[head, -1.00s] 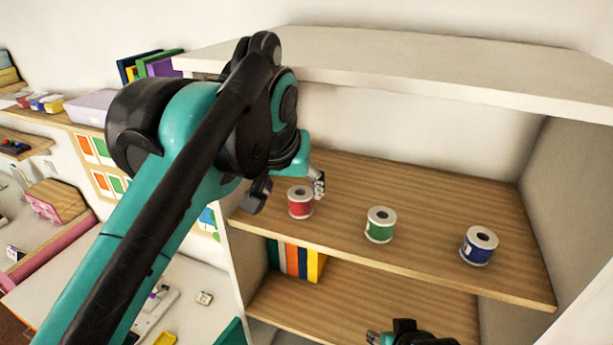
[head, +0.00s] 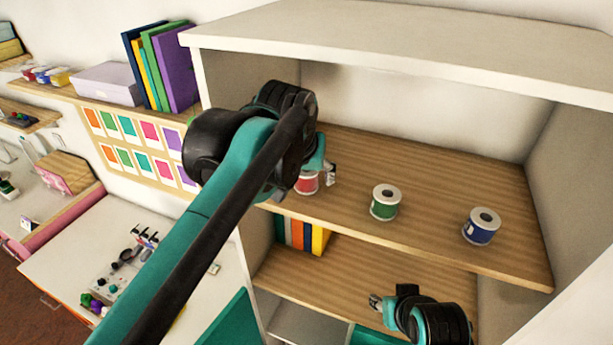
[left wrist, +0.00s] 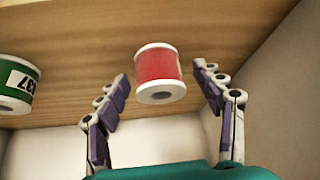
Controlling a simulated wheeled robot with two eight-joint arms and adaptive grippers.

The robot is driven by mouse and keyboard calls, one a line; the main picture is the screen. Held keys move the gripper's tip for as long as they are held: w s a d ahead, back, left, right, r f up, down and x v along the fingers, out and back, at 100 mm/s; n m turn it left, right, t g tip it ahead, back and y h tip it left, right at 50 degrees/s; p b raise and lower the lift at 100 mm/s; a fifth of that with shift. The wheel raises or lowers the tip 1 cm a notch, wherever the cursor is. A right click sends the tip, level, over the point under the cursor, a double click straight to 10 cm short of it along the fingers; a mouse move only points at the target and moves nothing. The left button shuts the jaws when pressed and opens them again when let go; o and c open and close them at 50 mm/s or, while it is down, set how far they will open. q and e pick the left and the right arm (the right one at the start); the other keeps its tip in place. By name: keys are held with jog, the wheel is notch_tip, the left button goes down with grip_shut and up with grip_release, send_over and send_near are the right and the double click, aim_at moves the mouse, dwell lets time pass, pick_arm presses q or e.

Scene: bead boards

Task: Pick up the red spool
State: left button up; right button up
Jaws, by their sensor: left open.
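The red spool (head: 307,183) stands on the upper wooden shelf (head: 440,225), partly hidden behind my left gripper in the head view. In the left wrist view the red spool (left wrist: 158,72) shows between my two open fingers, with a gap on each side. My left gripper (left wrist: 163,95) is open and empty around it; its fingertips (head: 305,178) are mostly hidden by the arm in the head view. My right gripper (head: 383,303) is low at the front, before the lower shelf, small and apart from the spools; its jaw state is unclear.
A green spool (head: 386,202) and a blue spool (head: 481,227) stand to the right on the same shelf. The white cabinet top (head: 400,40) overhangs the shelf. Several books (head: 300,235) stand on the lower shelf. Bare shelf lies between the spools.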

pick_arm(q)
jog(key=c, duration=1.3)
